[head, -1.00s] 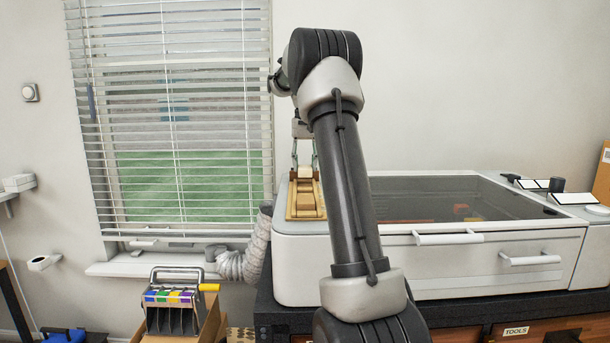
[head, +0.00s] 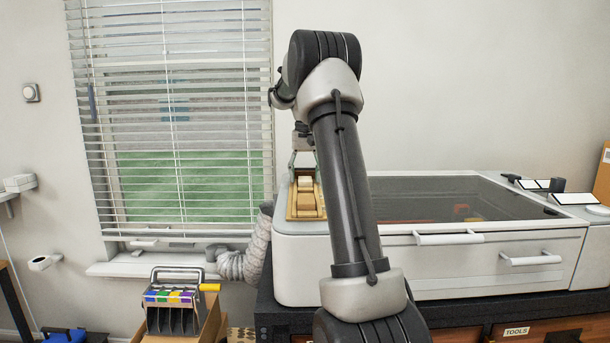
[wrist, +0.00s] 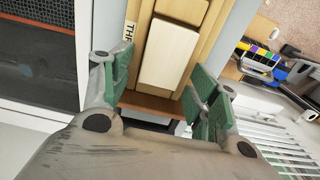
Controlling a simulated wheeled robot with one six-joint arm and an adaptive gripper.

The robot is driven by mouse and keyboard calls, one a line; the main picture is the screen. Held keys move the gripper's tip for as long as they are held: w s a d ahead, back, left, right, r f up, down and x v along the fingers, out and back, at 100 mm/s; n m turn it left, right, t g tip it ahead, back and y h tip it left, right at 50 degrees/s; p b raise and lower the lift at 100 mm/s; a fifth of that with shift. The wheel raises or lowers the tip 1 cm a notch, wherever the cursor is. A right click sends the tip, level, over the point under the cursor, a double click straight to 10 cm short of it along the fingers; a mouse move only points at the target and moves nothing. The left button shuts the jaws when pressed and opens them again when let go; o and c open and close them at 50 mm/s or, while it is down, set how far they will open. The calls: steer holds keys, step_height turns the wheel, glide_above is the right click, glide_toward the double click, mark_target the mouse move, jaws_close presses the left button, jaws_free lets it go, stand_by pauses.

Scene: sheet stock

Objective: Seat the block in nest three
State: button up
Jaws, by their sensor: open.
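A pale cream block (wrist: 170,52) lies lengthwise in a tan wooden fixture (wrist: 205,48) in the wrist view. A label beginning "THR" (wrist: 128,32) is beside it, partly cut off. My gripper (wrist: 160,78) is open, its green-padded fingers on either side of the block's near end, with a gap on the right. The block also shows in the head view (head: 306,184), in the fixture (head: 292,214) at the left end of the machine top. My gripper (head: 304,160) is just behind and above it there. Whether the block sits fully down cannot be told.
The white machine (head: 300,262) has a dark glass lid (head: 430,195) right of my arm. A window with blinds (head: 180,120) is behind left. A ribbed hose (head: 245,260) runs beside the machine. A rack with coloured tabs (head: 172,298) stands low at the left.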

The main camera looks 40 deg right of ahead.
mark_target(305, 177)
step_height(305, 177, up, 12)
steer(key=s+a+r+n+t, duration=0.2)
steer(key=s+a+n, duration=0.1)
steer(key=s+a, duration=0.9)
steer(key=s+a+f+n+t, duration=0.1)
steer(key=s+a+f+n, duration=0.1)
steer(key=s+a+f, duration=0.3)
steer(key=s+a+f+n+t, duration=0.1)
steer(key=s+a+f+n, duration=0.1)
steer(key=s+a+f, duration=0.4)
steer(key=s+f, duration=0.4)
steer(key=s, duration=0.4)
steer(key=shift+s, duration=0.2)
